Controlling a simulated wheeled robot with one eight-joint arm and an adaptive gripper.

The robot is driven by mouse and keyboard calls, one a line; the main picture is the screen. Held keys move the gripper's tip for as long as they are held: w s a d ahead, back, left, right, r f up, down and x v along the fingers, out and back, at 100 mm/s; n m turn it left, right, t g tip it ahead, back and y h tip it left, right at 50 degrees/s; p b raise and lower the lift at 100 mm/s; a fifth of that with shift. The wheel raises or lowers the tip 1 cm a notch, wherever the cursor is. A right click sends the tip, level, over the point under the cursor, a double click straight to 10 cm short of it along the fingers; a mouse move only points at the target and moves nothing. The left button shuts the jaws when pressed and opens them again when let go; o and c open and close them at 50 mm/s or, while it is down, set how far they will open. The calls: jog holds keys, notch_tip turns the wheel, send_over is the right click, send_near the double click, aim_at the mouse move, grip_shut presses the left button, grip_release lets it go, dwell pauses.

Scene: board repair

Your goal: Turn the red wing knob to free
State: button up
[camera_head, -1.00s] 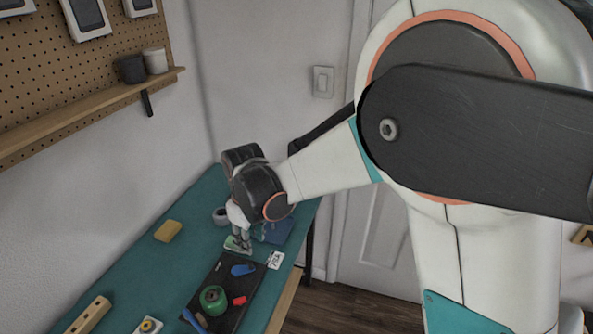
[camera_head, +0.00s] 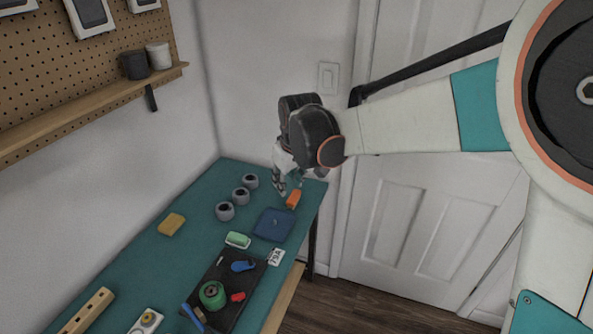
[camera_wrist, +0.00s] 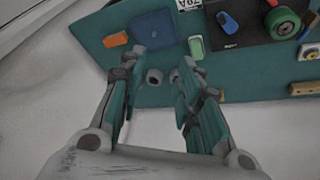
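The small red wing knob (camera_head: 238,297) sits on the black board (camera_head: 250,284), right of a round green knob (camera_head: 212,295) and below a blue knob (camera_head: 243,266). Its exact angle is too small to tell. In the wrist view the red knob (camera_wrist: 272,3) is cut by the top edge, between the blue knob (camera_wrist: 228,22) and the green one (camera_wrist: 283,23). My gripper (camera_head: 285,190) is over the far end of the bench, well away from the board. In the wrist view my gripper (camera_wrist: 157,70) has its fingers apart with nothing between them.
Three grey rings (camera_head: 241,196), a blue pad (camera_head: 273,224), an orange block (camera_head: 292,199) and a green piece (camera_head: 238,240) lie near my gripper. A yellow sponge (camera_head: 171,225) and a wooden block (camera_head: 87,312) lie left. The shelf (camera_head: 90,108) and wall bound the bench.

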jog(key=shift+w+d+r, duration=0.5)
jog(key=shift+d+r, duration=0.2)
